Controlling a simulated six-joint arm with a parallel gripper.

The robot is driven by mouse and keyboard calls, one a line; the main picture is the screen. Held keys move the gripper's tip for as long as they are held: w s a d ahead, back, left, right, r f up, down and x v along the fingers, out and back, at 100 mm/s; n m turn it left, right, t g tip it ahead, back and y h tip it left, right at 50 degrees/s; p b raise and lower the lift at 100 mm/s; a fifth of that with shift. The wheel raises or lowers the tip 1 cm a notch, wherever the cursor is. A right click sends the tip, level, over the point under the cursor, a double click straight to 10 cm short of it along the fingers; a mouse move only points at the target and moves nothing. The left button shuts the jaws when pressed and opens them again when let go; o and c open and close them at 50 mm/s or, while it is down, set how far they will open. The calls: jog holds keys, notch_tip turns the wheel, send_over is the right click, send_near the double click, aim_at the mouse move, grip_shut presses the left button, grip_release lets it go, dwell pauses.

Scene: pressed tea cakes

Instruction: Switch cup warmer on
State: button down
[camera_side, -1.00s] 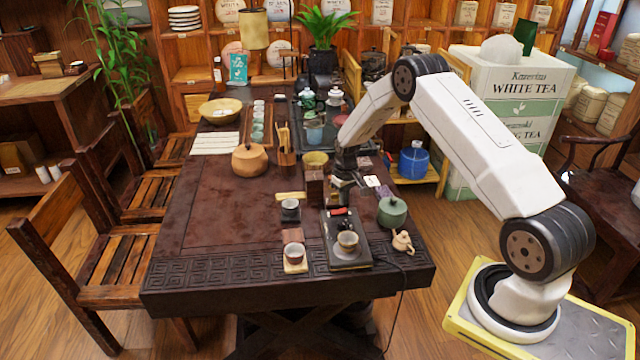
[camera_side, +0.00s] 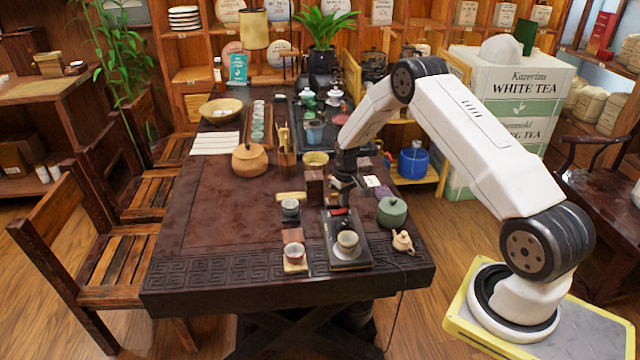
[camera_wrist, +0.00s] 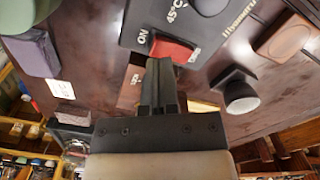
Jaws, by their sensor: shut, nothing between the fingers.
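The cup warmer (camera_side: 336,256) is a dark flat slab at the front of the table, with a pale cup (camera_side: 347,241) standing on it. Its red rocker switch (camera_side: 340,211) is at the end nearest my gripper. In the wrist view the red switch (camera_wrist: 174,49) sits on the dark panel, with ON printed by its left end and 45°C beyond it. My gripper (camera_side: 343,198) is shut and empty. In the wrist view its fingertips (camera_wrist: 160,64) are right at the switch's near edge; I cannot tell whether they touch it. The switch's tilt is unclear.
A green lidded pot (camera_side: 392,211) and a small teapot figure (camera_side: 403,241) stand right of the warmer. A dark wooden block (camera_side: 314,188) is close left of my gripper.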

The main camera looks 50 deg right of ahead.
aim_at(342, 212)
jog(key=shift+f, duration=1.05)
dwell(0.9)
jog(key=shift+r, duration=3.55)
jog(key=s+a+r+n+t, duration=0.1)
jog(key=s+a+r, duration=0.2)
jog(key=a+r, duration=0.35)
jog(key=s+a+r+n, duration=0.1)
jog(key=s+a+r, duration=0.25)
jog(key=a, duration=0.55)
jog(key=s+a+r+n+t, duration=0.1)
jog(key=s+a+r, duration=0.2)
jog(key=s+a, duration=0.6)
jog(key=s, duration=0.3)
jog(key=shift+s+r+t, duration=0.3)
jog(key=shift+s+r, duration=0.05)
